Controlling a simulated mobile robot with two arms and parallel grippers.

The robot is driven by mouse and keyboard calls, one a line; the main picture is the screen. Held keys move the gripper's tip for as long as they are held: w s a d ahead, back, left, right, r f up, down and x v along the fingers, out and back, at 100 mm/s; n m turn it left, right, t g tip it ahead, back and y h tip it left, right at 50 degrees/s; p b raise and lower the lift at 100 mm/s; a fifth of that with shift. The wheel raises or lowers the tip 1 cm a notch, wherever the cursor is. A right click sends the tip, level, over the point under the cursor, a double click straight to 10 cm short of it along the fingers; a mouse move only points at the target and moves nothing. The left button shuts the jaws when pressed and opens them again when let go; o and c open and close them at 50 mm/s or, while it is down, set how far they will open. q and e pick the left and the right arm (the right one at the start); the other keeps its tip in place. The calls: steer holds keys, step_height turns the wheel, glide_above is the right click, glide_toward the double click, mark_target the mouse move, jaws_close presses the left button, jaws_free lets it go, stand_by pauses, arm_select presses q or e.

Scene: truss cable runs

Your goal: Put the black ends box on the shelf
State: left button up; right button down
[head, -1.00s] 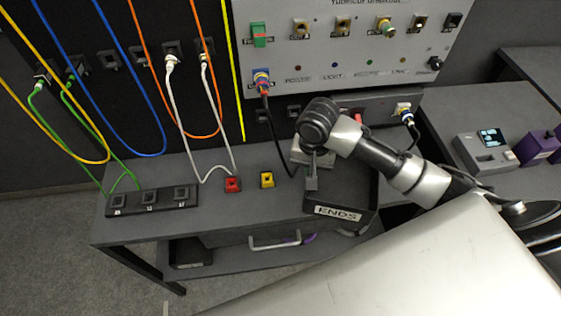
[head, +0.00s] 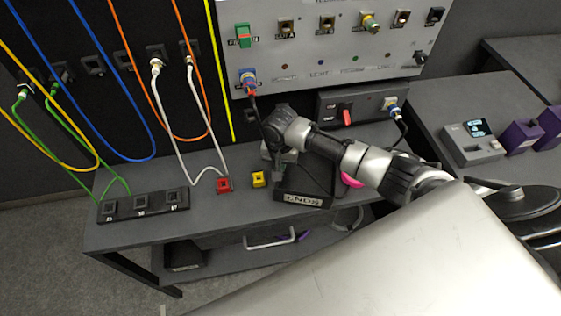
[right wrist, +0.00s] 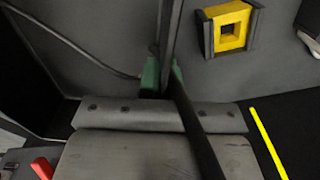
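The black ends box (head: 303,199), a small open-topped tray with a white ENDS label on its front, is at the middle of the bench top, right of the yellow piece. I cannot tell whether it touches the bench. My right gripper (head: 283,168) is at its left side. In the right wrist view, the green-padded fingertips (right wrist: 163,76) are closed on both sides of the box's thin dark wall (right wrist: 168,35). A lower shelf (head: 222,263) shows under the bench, partly hidden by my body. My left gripper is not in view.
A yellow piece (head: 259,179) and a red piece (head: 223,185) lie left of the box. A black three-socket strip (head: 142,205) lies further left. A pink item (head: 352,180) is right of the box. Cables hang from the panel behind.

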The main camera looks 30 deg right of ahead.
steer(key=shift+f, duration=0.1)
steer(key=c, duration=1.3)
jaws_free()
step_height(320, 180, up, 12)
steer(key=shift+r, duration=0.15)
